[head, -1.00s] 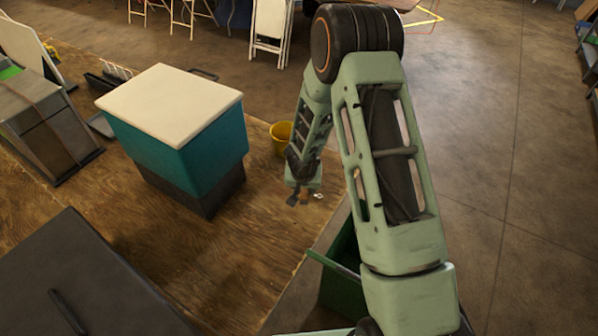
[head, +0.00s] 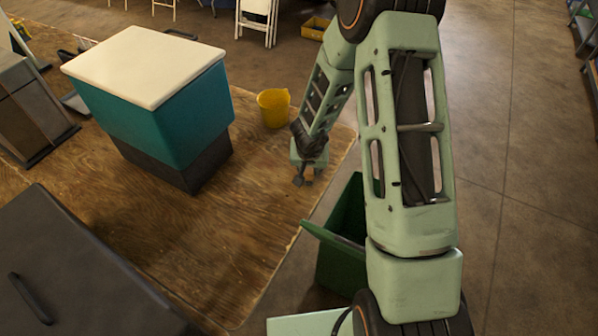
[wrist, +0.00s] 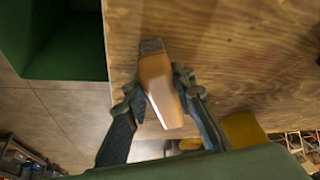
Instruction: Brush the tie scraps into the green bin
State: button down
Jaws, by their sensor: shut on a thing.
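My gripper (head: 309,172) is low over the wooden board near its right edge. In the wrist view my gripper (wrist: 158,88) is shut on a brush (wrist: 160,90) with an orange-brown handle and a dark end, which points at the board. The green bin (head: 338,262) stands just past the board's right edge, nearer than the gripper and partly behind my arm. The green bin also shows at upper left in the wrist view (wrist: 70,62). I cannot make out any tie scraps; they may be hidden or too small.
A yellow bucket (head: 273,108) stands on the board (head: 240,240) behind the gripper. A teal cabinet with a pale top (head: 150,65) is to the left, and a dark box (head: 85,270) at front left. The board between them and the gripper is clear.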

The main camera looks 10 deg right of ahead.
jog(key=s+d+b, duration=0.4)
jog(key=d+b, duration=0.1)
jog(key=d, duration=0.5)
jog(key=shift+s+d+r+p, duration=0.1)
jog(key=shift+s+r+p, duration=0.1)
jog(key=shift+r+p, duration=1.3)
jog(key=shift+s+r+p, duration=0.15)
jog(key=shift+r+p, duration=1.2)
jog(key=shift+r, duration=0.1)
